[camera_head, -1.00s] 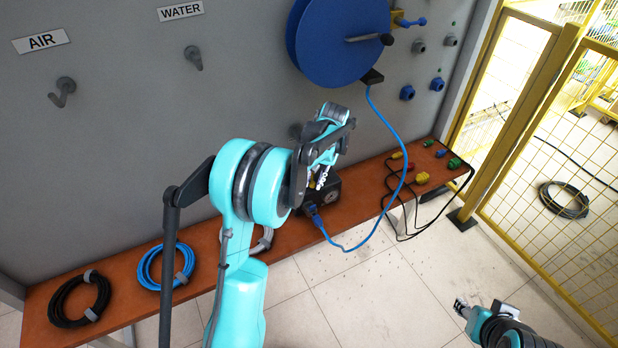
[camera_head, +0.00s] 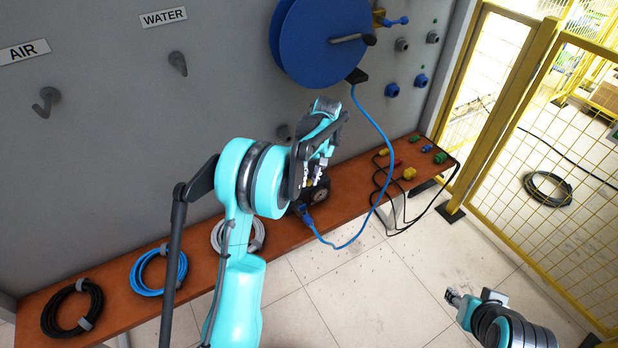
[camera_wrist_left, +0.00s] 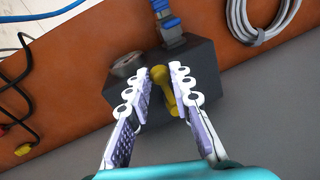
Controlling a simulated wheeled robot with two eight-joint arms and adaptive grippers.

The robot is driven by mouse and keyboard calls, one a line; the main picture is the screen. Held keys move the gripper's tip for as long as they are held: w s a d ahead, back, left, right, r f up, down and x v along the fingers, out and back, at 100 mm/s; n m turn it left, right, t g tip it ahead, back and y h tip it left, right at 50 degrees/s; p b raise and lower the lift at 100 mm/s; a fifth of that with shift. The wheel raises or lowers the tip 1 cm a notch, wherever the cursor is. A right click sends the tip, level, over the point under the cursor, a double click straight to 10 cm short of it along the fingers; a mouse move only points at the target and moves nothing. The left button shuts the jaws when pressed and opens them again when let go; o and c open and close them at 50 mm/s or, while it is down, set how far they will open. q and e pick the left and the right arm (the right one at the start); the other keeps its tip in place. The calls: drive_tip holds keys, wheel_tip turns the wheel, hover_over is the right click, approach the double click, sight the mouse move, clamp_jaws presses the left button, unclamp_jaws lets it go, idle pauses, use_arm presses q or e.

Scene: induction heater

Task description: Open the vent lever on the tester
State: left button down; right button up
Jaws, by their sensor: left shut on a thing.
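The tester is a dark box (camera_head: 321,197) with a round gauge, standing on the brown shelf in the head view. In the left wrist view the tester (camera_wrist_left: 205,62) shows its gauge (camera_wrist_left: 127,64) and a blue hose connector at its far side. The yellow vent lever (camera_wrist_left: 163,92) lies between the fingers of my left gripper (camera_wrist_left: 158,82). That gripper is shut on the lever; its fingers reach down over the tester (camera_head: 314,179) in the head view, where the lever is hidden. My right gripper (camera_head: 453,297) is low at the right, over the floor, away from the tester; its jaw state is unclear.
A blue hose (camera_head: 391,165) runs from the blue reel (camera_head: 318,45) to the tester. Coiled cables, including a blue one (camera_head: 158,271), lie on the shelf (camera_head: 205,262) to the left. Coloured connectors with black cables lie to the right. A yellow fence (camera_head: 500,120) stands at right.

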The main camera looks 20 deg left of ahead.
use_arm(q)
drive_tip(key=c, duration=1.3)
unclamp_jaws()
drive_tip(key=shift+w, duration=0.1)
drive_tip(key=shift+c, duration=0.2)
drive_tip(key=shift+r, duration=0.1)
wheel_tip(320, 180, up, 12)
drive_tip(key=w+d, duration=0.1)
drive_tip(key=shift+w+d+f, duration=0.2)
drive_tip(key=shift+w+d, duration=0.05)
drive_tip(key=shift+d, duration=0.1)
